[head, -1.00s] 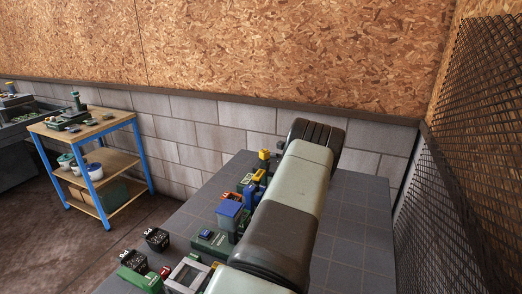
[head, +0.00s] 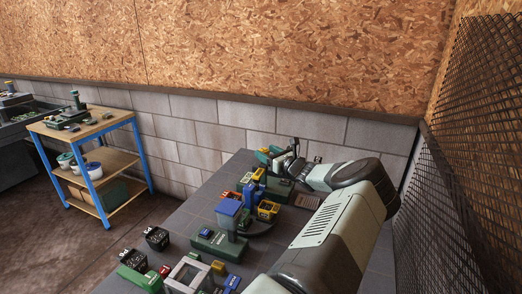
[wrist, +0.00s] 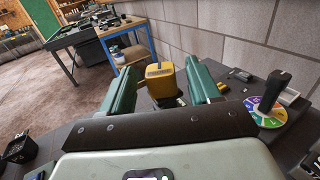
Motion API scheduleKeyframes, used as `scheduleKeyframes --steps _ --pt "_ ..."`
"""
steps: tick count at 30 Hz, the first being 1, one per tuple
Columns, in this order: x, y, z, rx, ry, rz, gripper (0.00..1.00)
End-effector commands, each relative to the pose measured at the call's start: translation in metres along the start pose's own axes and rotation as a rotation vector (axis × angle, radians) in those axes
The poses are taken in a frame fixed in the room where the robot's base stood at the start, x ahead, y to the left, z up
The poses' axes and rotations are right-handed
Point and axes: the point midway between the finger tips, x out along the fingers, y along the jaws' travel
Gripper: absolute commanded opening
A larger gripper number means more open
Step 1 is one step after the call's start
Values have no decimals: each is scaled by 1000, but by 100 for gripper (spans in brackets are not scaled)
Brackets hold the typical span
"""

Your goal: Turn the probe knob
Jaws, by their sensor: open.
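My gripper (wrist: 157,64) is open, with its two green fingers spread on either side of a yellow block-like part (wrist: 160,80). The yellow part is beyond or between the fingers; I cannot tell whether they touch it. A black upright knob (wrist: 273,88) stands on a round multicoloured dial (wrist: 268,112) to the right of the fingers, apart from them. I cannot tell for sure which part is the probe knob. In the head view my gripper (head: 276,154) is at the back of the grey table, above the green equipment.
The grey table (head: 190,212) holds a blue-topped container (head: 229,209), a yellow bin (head: 267,210) and several small devices towards the front. A block wall (head: 200,112) stands behind, and a mesh panel (head: 465,150) on the right. A blue-legged cart (head: 90,125) stands apart at left.

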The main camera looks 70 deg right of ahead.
Motion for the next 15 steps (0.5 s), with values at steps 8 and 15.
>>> scheduleKeyframes --steps 8,15 --pt "36 0 -1 0 0 1 62" --pt "41 0 -1 0 1 0 62"
